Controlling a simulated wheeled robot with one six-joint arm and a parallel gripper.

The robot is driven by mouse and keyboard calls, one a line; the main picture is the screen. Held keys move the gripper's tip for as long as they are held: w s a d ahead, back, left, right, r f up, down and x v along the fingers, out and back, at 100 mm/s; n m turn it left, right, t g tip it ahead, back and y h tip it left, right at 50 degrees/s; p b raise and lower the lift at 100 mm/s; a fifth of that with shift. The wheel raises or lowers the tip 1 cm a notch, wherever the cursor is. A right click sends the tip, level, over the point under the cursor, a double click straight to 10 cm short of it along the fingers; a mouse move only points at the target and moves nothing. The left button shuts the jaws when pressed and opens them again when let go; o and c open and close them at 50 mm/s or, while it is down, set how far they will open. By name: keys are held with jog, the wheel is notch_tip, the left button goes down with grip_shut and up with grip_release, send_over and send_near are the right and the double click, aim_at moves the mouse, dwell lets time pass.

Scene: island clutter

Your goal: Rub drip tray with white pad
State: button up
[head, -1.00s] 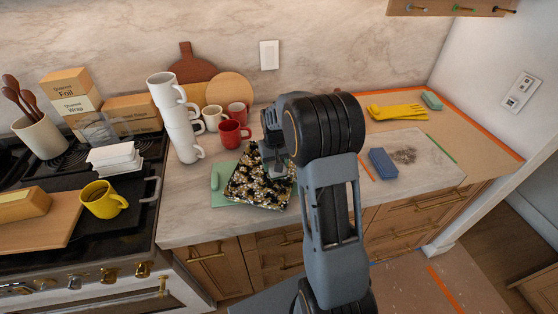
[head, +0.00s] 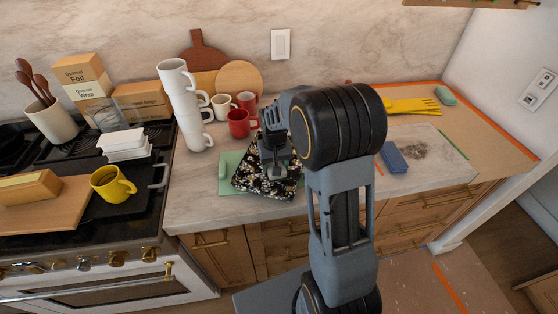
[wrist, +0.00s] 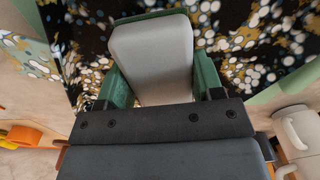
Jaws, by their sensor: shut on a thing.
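The drip tray (head: 254,183) appears to be the black, white and gold speckled square piece lying on a green mat (head: 229,160) at the counter's front. It also fills much of the wrist view (wrist: 250,50). My gripper (head: 276,168) is over the tray, pointing down. In the wrist view my gripper (wrist: 155,85) is shut on the white pad (wrist: 152,55), a pale rounded block between its green fingers. The pad is over the speckled surface; I cannot tell whether it touches.
Stacked white mugs (head: 186,105) and a red mug (head: 240,123) stand behind the tray. A blue sponge (head: 393,158) and yellow gloves (head: 412,106) lie to the right. On the stove at left are a yellow mug (head: 112,184) and a white stack (head: 126,146).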

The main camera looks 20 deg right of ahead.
aim_at(268, 179)
jog(key=shift+s+a, duration=0.65)
jog(key=shift+a, duration=0.2)
jog(key=shift+s+a, duration=0.65)
jog(key=shift+a, duration=0.2)
jog(key=shift+r, duration=0.15)
notch_tip(268, 179, up, 7)
jog(key=p, duration=0.5)
